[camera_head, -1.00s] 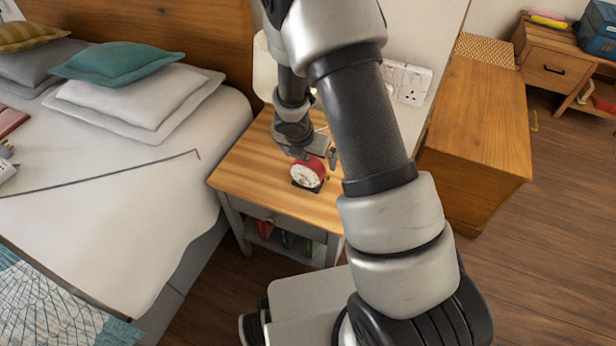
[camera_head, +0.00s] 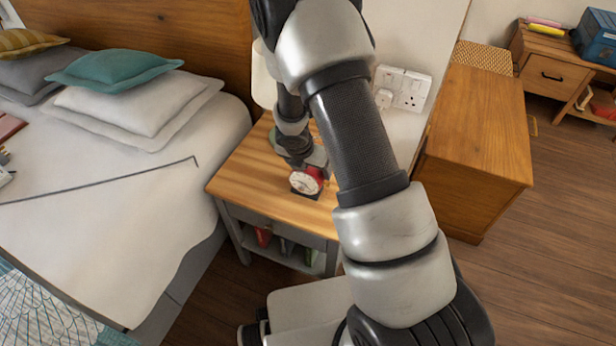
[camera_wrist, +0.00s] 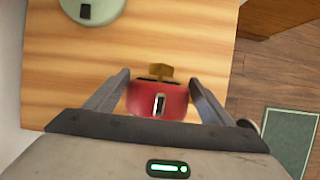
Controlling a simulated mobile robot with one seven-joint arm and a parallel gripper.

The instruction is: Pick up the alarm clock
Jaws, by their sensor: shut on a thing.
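The red alarm clock (camera_head: 306,182) with a pale round face is on the wooden nightstand (camera_head: 245,178), near its front right part. In the wrist view the red clock (camera_wrist: 158,99) sits between the two fingers of my gripper (camera_wrist: 158,90), with a small brass-coloured part at its far side. My gripper (camera_head: 312,170) is shut on the clock from above. My arm and gripper hide part of the clock in the head view. I cannot tell whether the clock is clear of the nightstand top.
A green round base (camera_wrist: 92,10) stands on the nightstand behind the clock. A pale lamp shade (camera_head: 263,85) is partly hidden by my arm. The bed (camera_head: 110,220) is at left, a wooden cabinet (camera_head: 475,150) at right. Sockets (camera_head: 402,88) are on the wall.

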